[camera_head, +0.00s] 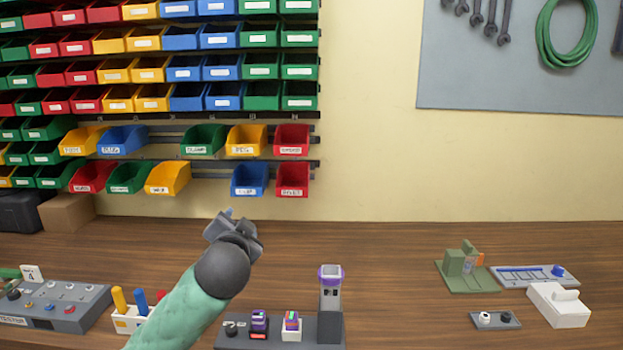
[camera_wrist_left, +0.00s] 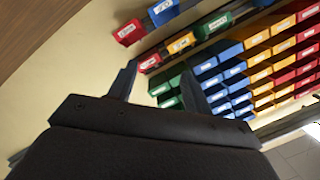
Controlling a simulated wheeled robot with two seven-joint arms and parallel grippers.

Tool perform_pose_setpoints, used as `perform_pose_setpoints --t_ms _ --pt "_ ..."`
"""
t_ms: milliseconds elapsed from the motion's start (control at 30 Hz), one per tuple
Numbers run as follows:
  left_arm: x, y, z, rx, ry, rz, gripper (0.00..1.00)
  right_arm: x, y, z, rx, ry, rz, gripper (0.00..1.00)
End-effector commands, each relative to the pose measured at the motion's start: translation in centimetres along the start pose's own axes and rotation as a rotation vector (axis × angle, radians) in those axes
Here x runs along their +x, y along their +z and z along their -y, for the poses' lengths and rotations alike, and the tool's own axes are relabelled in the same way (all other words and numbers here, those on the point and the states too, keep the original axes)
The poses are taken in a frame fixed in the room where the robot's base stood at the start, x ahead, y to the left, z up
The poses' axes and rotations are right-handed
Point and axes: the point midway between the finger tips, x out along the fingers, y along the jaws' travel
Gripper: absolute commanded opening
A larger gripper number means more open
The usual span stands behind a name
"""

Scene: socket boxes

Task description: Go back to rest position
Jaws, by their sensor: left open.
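My left arm, with a pale green sleeve, reaches up from the bottom of the head view. My left gripper (camera_head: 230,216) is above the wooden bench, in front of the wall below the bins. In the left wrist view the two fingers of the left gripper (camera_wrist_left: 158,85) stand apart with nothing between them. The wrist camera looks past them at the wall and the coloured bins (camera_wrist_left: 262,60). My right gripper does not show in either view.
The wooden bench (camera_head: 400,290) carries a grey socket unit (camera_head: 280,330) with a purple-ringed post (camera_head: 331,290), a control panel (camera_head: 60,300), a holder with coloured handles (camera_head: 130,318), and a green fixture (camera_head: 468,272). Rows of bins (camera_head: 215,65) hang behind.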

Motion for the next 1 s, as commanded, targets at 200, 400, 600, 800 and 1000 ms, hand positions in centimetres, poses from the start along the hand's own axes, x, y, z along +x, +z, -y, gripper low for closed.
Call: perform_pose_setpoints --t_ms 200,400,600,800,1000 --pt "-2.5 6.4 -5.8 -0.103 0.191 0.189 0.5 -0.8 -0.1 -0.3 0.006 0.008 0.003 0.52" --pt "-5.4 11.2 -10.4 -0.187 0.335 0.311 0.5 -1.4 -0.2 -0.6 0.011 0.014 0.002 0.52" --pt "-8.5 15.2 -14.4 -0.271 0.444 0.395 0.5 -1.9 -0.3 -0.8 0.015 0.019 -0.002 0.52" --pt "-11.9 19.2 -17.8 -0.349 0.519 0.486 0.5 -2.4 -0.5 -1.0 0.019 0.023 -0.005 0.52" --pt "-15.7 23.6 -20.9 -0.414 0.568 0.594 0.5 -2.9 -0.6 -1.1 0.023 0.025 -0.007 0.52"
